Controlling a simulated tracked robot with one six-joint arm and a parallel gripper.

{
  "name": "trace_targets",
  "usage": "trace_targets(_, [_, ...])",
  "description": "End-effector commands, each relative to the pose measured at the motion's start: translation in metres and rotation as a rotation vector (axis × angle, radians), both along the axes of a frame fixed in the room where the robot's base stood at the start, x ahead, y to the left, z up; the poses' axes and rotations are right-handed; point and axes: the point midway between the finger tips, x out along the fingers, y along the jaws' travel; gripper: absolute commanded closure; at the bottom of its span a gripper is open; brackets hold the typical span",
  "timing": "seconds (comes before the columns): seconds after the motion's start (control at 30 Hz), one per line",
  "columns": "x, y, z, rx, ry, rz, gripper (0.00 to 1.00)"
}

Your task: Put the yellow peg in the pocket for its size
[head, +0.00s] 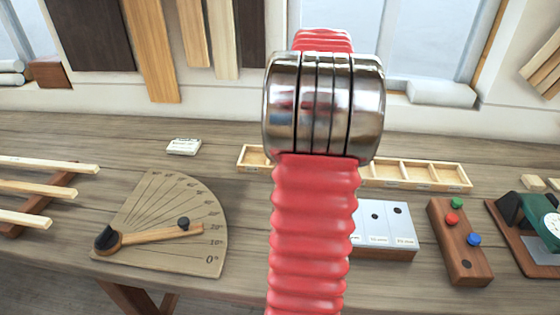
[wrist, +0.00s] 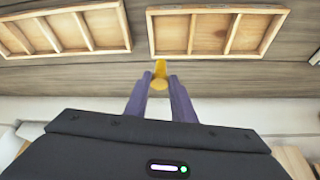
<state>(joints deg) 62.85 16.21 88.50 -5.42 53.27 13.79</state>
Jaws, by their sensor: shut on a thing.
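The yellow peg (wrist: 159,84) is held between the two purple fingers of my gripper (wrist: 160,77) in the wrist view. Two wooden trays with compartments, a left one (wrist: 78,32) and a right one (wrist: 193,30), lie beyond the fingertips in that view; the peg shows near the right tray's near edge. In the head view the compartment tray (head: 418,173) stands along the back of the bench, with small labels on its front. A light block with dark holes and printed labels (head: 385,225) lies in front of it. My arm hides the gripper and peg in the head view.
A brown wooden rack (head: 458,240) holds green, red and blue pegs and has an empty hole. A dial gauge stand (head: 535,225) is at far right. A protractor board (head: 170,225) and wooden strips (head: 45,188) lie left. A small card (head: 184,146) lies at the back.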

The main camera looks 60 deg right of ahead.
Motion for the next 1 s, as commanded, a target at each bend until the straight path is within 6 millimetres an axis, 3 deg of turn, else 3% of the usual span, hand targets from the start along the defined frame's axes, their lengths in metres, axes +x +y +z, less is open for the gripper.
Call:
trace_targets(0.47, [0.001, 0.001, -0.006, 0.002, 0.001, 0.003, 0.98])
trace_targets(1.0, [0.001, 0.000, -0.054, 0.001, 0.000, 0.001, 0.98])
